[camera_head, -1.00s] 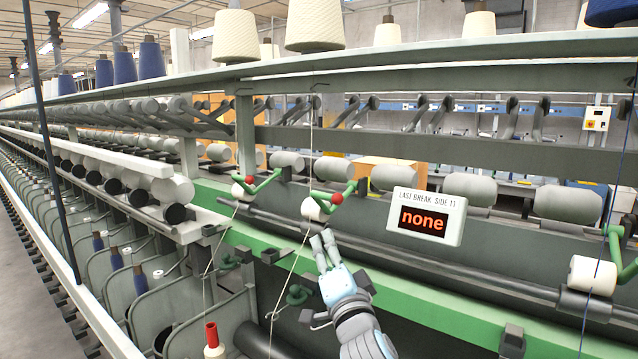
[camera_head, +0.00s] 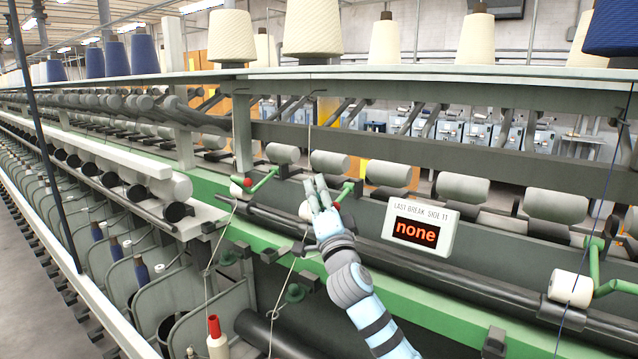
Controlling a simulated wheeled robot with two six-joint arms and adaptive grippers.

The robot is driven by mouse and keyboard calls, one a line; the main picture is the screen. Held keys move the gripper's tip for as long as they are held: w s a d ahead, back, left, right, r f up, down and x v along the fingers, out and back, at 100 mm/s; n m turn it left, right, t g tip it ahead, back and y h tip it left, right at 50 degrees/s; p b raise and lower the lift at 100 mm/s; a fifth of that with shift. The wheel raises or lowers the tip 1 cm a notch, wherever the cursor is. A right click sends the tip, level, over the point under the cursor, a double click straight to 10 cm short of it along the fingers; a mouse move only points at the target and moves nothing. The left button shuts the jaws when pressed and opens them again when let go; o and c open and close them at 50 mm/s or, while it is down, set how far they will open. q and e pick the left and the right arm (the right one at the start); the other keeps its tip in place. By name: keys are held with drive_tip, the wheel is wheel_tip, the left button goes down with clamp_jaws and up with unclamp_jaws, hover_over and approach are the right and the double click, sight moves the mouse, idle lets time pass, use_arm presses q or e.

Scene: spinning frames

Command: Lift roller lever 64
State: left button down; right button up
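A green roller lever (camera_head: 345,191) with a red knob sits at the middle of the machine, above a small white roller (camera_head: 304,211) that is partly hidden. A second green lever (camera_head: 264,180) with a red knob is to its left. No number shows on either, so I cannot tell which is 64. My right gripper (camera_head: 316,186) reaches up from below, its light fingers slightly apart, in front of the white roller and just left of the middle lever's red knob. Whether it touches the lever I cannot tell. My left gripper is not in view.
A display box (camera_head: 421,226) reading "none" stands right of my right gripper. Another green lever (camera_head: 596,266) and white roller (camera_head: 570,288) are at the far right. Yarn strands run down past the levers. A green rail (camera_head: 440,298) crosses below. A bobbin with a red top (camera_head: 215,338) stands lower left.

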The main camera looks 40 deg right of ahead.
drive_tip(key=shift+w+d, duration=0.1)
drive_tip(key=shift+w, duration=0.05)
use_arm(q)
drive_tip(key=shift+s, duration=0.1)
use_arm(e)
drive_tip(key=shift+c, duration=0.5)
clamp_jaws()
use_arm(q)
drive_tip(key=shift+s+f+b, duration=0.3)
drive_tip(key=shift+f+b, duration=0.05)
drive_tip(key=shift+b, duration=0.1)
use_arm(e)
drive_tip(key=shift+w+d+r+m+g, duration=0.1)
drive_tip(key=shift+d+r+m+g, duration=0.05)
drive_tip(key=shift+r+m+g, duration=0.2)
